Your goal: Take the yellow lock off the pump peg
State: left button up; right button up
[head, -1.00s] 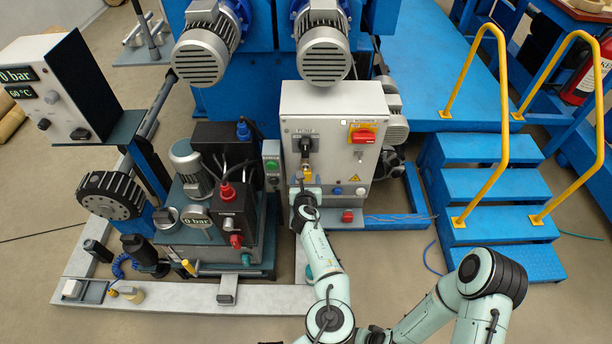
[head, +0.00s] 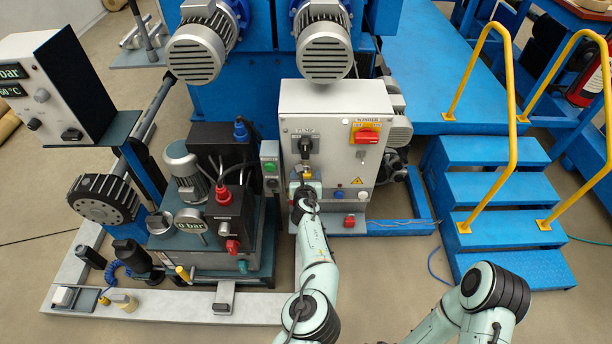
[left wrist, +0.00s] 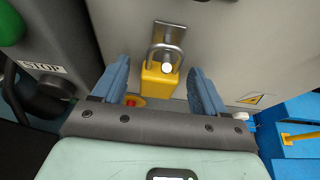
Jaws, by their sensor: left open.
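The yellow lock (left wrist: 158,84) hangs upright by its metal shackle on a grey metal plate on the cabinet front. The lock also shows small in the head view (head: 308,173), below the black pump switch (head: 305,144). My left gripper (head: 305,187) faces the cabinet. Its two blue fingers are open, one on each side of the lock, with visible gaps; they do not appear to touch it. My right arm shows at lower right, its gripper out of frame.
The grey control cabinet (head: 335,110) carries a red switch (head: 366,136). A smaller box with a green button (head: 270,166) stands close on the left. A red knob (left wrist: 131,102) shows behind the left finger. Blue steps (head: 490,150) stand to the right.

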pick_arm(q)
jog(key=c, duration=1.2)
jog(key=shift+r+p, duration=0.45)
jog(key=shift+r, duration=0.3)
jog(key=shift+s+f, duration=0.1)
jog(key=shift+s+p, duration=0.9)
jog(key=shift+s, duration=0.15)
jog(key=shift+s+p, duration=1.05)
jog(key=shift+s, duration=1.3)
